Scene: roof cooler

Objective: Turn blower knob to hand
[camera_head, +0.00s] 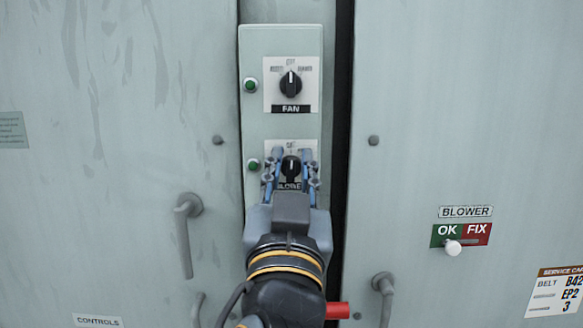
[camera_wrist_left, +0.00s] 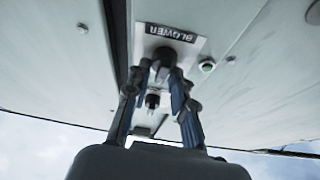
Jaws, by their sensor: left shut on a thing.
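The black blower knob (camera_head: 291,166) is on the lower part of a narrow pale green control panel (camera_head: 257,120). Its pointer looks roughly upright, but my fingers partly hide its plate and the BLOWER label. My left gripper (camera_head: 290,160) comes up from below and is shut on the knob, one finger on each side. In the left wrist view the picture is upside down; the blower knob (camera_wrist_left: 163,57) shows between the fingertips of the left gripper (camera_wrist_left: 162,68), beside the BLOWER label (camera_wrist_left: 171,32). My right gripper is not in view.
The black fan knob (camera_head: 290,85) is above, its pointer upright. Green buttons (camera_head: 251,85) line the panel's left side. Door handles (camera_head: 186,235) stick out at lower left and lower right. A BLOWER OK/FIX sign with a white slider knob (camera_head: 453,248) is at right.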

